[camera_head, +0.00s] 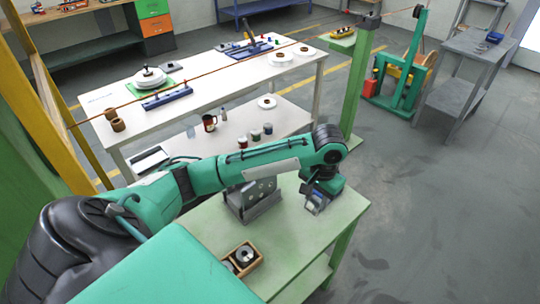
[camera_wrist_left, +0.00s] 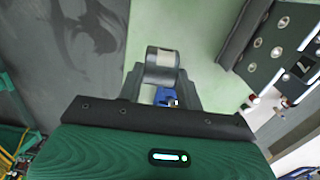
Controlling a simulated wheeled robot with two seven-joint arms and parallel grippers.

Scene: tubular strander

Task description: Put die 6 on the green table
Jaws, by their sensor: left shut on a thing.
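My left gripper (camera_head: 315,206) is over the right part of the green table (camera_head: 290,238), near its right edge. In the left wrist view, my left gripper (camera_wrist_left: 162,92) is shut on a grey metal ring-shaped die (camera_wrist_left: 161,66). A pale patch shows on it, but I cannot read a number. In the head view the die is mostly hidden by the gripper. I cannot tell whether it touches the table. The green tabletop also shows behind the die in the left wrist view (camera_wrist_left: 195,30). My right gripper is not in view.
A grey metal stand with holes (camera_head: 256,203) is on the green table, left of my gripper; it also shows in the left wrist view (camera_wrist_left: 285,50). A wooden box (camera_head: 242,261) with round parts sits near the front. The table's middle front is clear. A white table (camera_head: 215,85) stands behind.

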